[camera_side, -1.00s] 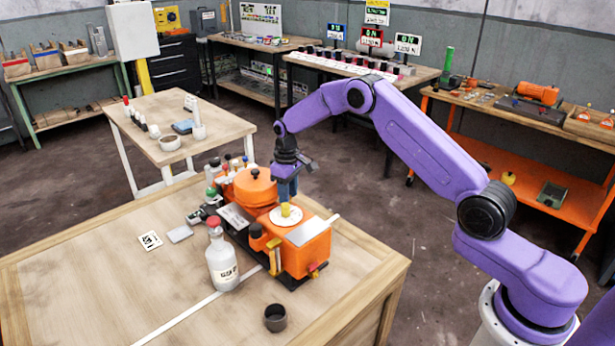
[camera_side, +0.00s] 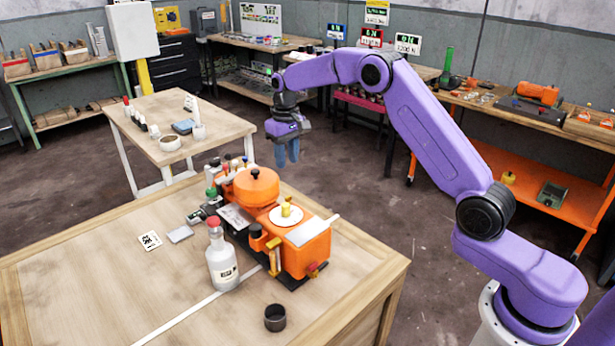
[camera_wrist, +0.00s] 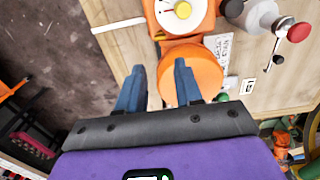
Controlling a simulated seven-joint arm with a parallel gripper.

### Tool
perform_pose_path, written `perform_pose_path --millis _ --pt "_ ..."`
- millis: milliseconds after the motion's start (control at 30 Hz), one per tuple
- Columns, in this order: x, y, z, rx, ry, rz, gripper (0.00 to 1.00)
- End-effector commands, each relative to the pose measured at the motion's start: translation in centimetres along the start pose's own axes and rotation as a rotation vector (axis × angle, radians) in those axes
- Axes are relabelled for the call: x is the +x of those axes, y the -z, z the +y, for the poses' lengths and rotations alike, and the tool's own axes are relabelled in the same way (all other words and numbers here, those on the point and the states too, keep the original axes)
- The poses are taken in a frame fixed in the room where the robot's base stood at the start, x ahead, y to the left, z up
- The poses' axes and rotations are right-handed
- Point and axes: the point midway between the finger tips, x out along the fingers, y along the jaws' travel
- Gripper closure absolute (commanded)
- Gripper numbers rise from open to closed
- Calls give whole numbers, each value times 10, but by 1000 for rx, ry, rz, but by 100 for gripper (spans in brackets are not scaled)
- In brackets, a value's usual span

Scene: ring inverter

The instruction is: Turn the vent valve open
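The orange machine (camera_side: 308,258) stands on the wooden table. On it are a round orange lid with a black knob (camera_side: 255,173), a yellow knob (camera_side: 285,210) on a white disc, a yellow upright handle (camera_side: 273,262) and a small red-and-yellow handle (camera_side: 317,270) low on the front. I cannot tell which part is the vent valve. My gripper (camera_side: 287,155) hangs above and behind the machine, touching nothing. In the wrist view its blue fingers (camera_wrist: 158,68) are apart and empty, near the round orange lid (camera_wrist: 200,72) in the picture. The yellow knob (camera_wrist: 183,10) is at the top.
A white bottle with a red cap (camera_side: 221,260) stands left of the machine. A dark cup (camera_side: 275,318) stands near the table's front. The space around my gripper is clear.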

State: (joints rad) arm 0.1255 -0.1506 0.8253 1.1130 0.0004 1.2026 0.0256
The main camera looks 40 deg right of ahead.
Motion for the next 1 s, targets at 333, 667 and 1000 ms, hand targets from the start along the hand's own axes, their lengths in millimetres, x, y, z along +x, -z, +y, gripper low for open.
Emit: perform_pose_path --millis 333,667,1000 --pt "-56 0 0 0 0 2 65" --pt "-69 -27 -38 -106 0 2 65" --pt "-78 -67 -75 -228 1 6 65"
